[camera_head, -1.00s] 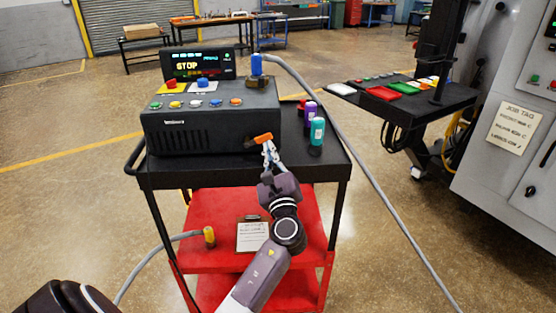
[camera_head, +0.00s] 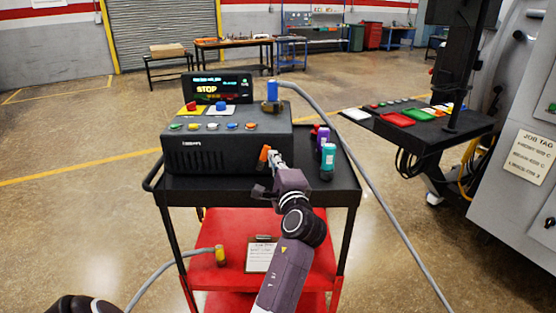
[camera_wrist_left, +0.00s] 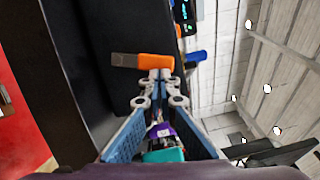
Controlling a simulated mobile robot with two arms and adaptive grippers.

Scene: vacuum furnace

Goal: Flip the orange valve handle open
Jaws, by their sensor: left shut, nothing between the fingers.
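The orange valve handle (camera_head: 264,153) is at the right front of the black control box (camera_head: 225,150) on the cart. It stands steeply upright in the head view. In the left wrist view, which is turned sideways, the handle (camera_wrist_left: 142,61) lies across just beyond my fingertips. My left gripper (camera_head: 274,158) is shut and empty, with its tips (camera_wrist_left: 160,76) at the handle, on its right side in the head view. I cannot tell whether they touch it. My right gripper is not in view.
Purple (camera_head: 327,138) and teal (camera_head: 327,161) bottles stand close to the right of my left gripper. A grey hose runs from the blue-topped fitting (camera_head: 271,91) down the cart's right side. A clipboard (camera_head: 261,254) lies on the red lower shelf.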

